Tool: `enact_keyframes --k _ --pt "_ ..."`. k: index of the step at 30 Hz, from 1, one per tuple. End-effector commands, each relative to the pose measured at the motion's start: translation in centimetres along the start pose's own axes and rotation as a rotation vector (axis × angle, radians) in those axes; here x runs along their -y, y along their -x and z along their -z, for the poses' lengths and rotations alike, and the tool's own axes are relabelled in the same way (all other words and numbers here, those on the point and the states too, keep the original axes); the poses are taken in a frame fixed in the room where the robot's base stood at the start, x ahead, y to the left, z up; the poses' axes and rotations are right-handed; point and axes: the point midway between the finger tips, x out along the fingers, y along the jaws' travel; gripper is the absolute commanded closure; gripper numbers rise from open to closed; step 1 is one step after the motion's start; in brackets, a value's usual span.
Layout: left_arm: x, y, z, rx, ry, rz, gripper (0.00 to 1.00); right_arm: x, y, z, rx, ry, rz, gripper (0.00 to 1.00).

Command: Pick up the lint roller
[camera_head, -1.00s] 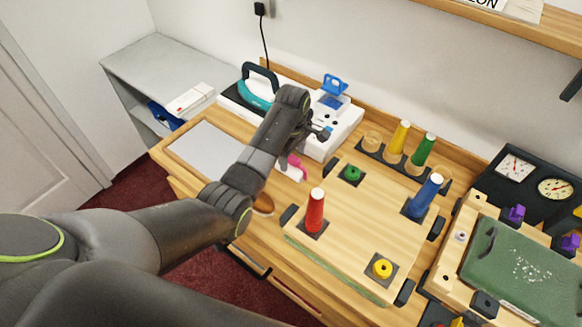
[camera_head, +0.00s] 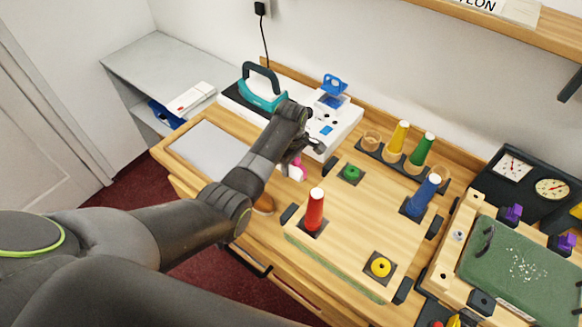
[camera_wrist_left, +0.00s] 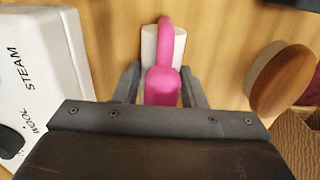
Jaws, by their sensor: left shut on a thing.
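The lint roller (camera_head: 297,171) has a pink handle and a white roll. In the head view it shows partly under my left gripper (camera_head: 299,157), beside the white steam unit, and the arm hides some of it. In the left wrist view the lint roller (camera_wrist_left: 163,82) lies between the two fingers of my left gripper (camera_wrist_left: 160,90), which is shut on its pink handle. The white roll is beyond the fingertips. I cannot tell whether the roller is clear of the wood. My right gripper is not in view.
A white steam unit (camera_head: 340,126) and teal iron (camera_head: 262,92) stand behind the gripper. A wooden board (camera_head: 350,225) with a red cone (camera_head: 315,208) and a blue cone (camera_head: 424,192) lies to the right. A grey plate (camera_head: 208,150) is at left.

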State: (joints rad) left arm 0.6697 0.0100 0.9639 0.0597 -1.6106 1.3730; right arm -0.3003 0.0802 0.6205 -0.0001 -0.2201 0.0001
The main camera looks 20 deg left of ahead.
Motion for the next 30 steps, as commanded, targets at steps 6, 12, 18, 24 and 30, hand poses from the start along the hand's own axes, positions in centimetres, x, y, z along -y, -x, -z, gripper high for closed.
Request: enact_keyframes --k 6,12,18,24,30 --pt "0.0 0.1 0.0 0.000 0.000 -0.001 0.89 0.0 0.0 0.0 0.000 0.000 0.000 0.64" --pt "-0.1 1.2 0.0 -0.001 0.000 -0.004 0.89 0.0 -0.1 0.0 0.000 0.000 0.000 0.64" --pt "-0.1 4.5 0.0 -0.002 0.000 -0.005 0.89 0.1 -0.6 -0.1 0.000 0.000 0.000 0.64" --pt "-0.1 8.1 0.1 -0.001 0.000 -0.005 0.89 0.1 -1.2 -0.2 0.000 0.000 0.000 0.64" --pt "-0.1 9.9 0.1 -0.001 0.000 -0.002 0.89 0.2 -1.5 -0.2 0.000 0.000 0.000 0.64"
